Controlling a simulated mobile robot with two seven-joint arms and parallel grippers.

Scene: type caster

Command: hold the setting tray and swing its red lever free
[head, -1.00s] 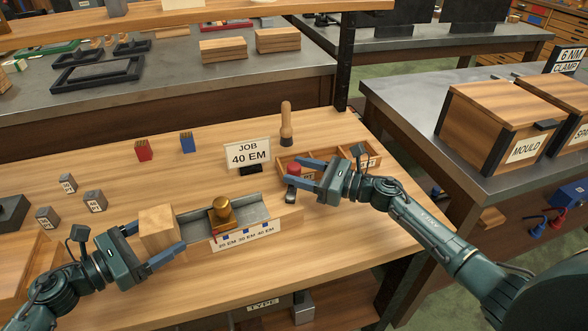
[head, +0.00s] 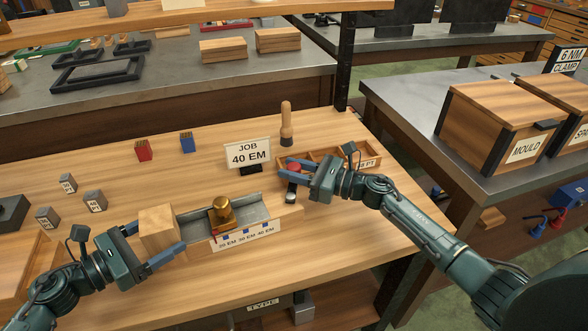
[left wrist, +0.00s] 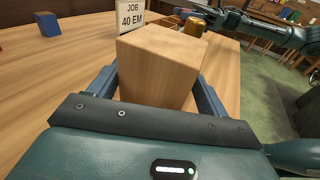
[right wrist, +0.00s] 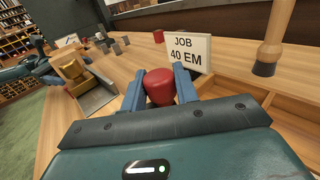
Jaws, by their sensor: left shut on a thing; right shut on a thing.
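The setting tray is a metal channel (head: 252,211) with a wooden front marked 20 EM, 30 EM and 40 EM, and a wooden block (head: 158,226) at its left end. My left gripper (head: 157,240) is shut on that block, which fills its jaws in the left wrist view (left wrist: 160,62). A brass slider (head: 221,207) sits in the channel. The red lever's round knob (right wrist: 160,87) is between the fingers of my right gripper (right wrist: 160,95), which is shut on it at the tray's right end. The lever's arm is mostly hidden.
The JOB 40 EM card (head: 248,154) stands close behind the tray. A wooden-handled tool (head: 286,124) stands upright behind a divided wooden box (head: 330,156), near my right gripper. Small red (head: 143,150) and blue (head: 187,142) blocks stand at the back left.

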